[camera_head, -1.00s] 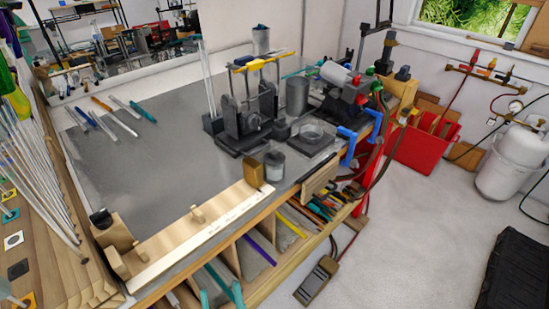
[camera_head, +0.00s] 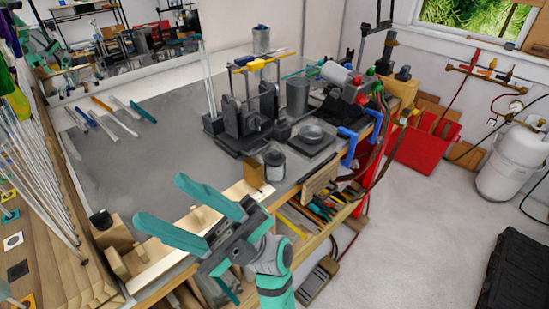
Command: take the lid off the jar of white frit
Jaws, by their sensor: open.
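A small jar (camera_head: 274,168) with a dark top and pale grey-white contents stands near the bench's front edge, right of the wooden block. It looks like the jar of white frit, with its lid on, but it is too small to read. My gripper (camera_head: 161,200) has two teal fingers spread wide apart with nothing between them. It is above the front edge of the bench, to the left of and nearer than the jar, with its fingers pointing left. It does not touch the jar.
The grey bench top (camera_head: 150,165) is mostly clear at left.

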